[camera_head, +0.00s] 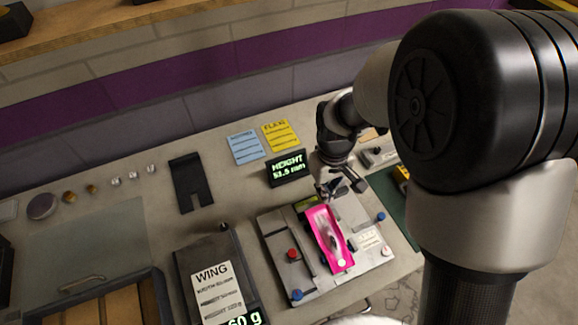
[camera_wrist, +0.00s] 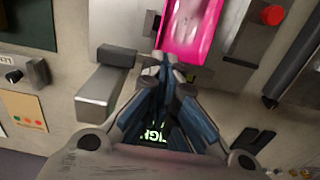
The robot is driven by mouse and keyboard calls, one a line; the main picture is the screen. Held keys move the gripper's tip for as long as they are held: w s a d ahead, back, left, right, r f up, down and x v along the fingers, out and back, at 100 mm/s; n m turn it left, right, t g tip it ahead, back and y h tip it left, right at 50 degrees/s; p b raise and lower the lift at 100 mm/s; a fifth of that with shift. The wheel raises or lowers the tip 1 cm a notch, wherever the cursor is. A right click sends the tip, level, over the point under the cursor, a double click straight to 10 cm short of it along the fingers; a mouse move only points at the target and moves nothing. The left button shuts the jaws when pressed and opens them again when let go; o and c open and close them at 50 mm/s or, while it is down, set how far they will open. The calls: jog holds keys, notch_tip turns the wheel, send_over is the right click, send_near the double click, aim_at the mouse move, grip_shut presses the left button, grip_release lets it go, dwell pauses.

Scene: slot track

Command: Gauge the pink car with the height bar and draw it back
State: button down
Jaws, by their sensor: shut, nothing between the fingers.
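The pink car (camera_head: 330,237) sits on a light grey gauge plate (camera_head: 300,290) in the head view. The HEIGHT display (camera_head: 289,168) reads 51.5 mm.
A green mat (camera_head: 385,190) lies to the right. The bench between the forked piece and the display is clear.

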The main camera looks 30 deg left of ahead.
notch_tip(320, 180, up, 8)
jog(key=p, duration=0.6)
dwell(1.4)
jog(key=s+d+r+m+t+b, duration=0.25)
jog(key=d+r+m, duration=0.25)
jog(key=d+r, duration=0.8)
jog(key=s+d+r+m+t+b, duration=0.1)
jog(key=s+d+m, duration=0.4)
jog(key=s+d, duration=0.5)
jog(key=shift+s+d+r+t+b, duration=0.4)
jog(key=shift+s+t+b, duration=0.15)
jog(key=shift+s+b, duration=0.55)
jog(key=c, duration=2.3)
grip_release()
